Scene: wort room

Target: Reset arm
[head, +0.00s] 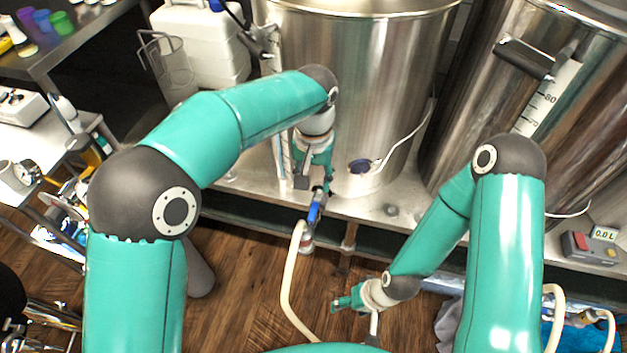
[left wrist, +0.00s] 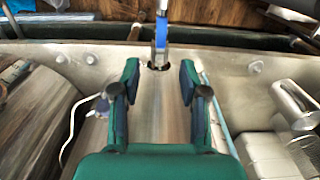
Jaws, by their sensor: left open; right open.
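My left gripper (head: 316,182) hangs in front of the middle steel kettle (head: 365,90), just above a blue-handled valve (head: 314,211) with a pale hose. In the left wrist view, my left gripper (left wrist: 160,88) has its two fingers spread with nothing between them. The blue valve handle (left wrist: 162,32) lies beyond the fingertips in that view. My right gripper (head: 345,302) is low over the wooden floor, in front of the bench. It is open, and I see nothing held in it.
A second kettle (head: 480,110) stands at the right on the steel bench (head: 255,195). A red and grey display box (head: 590,246) sits at the right edge of the bench. White canisters (head: 205,45) and a wire-handled jug (head: 172,68) stand at the back left. Pale hose (head: 288,285) hangs to the floor.

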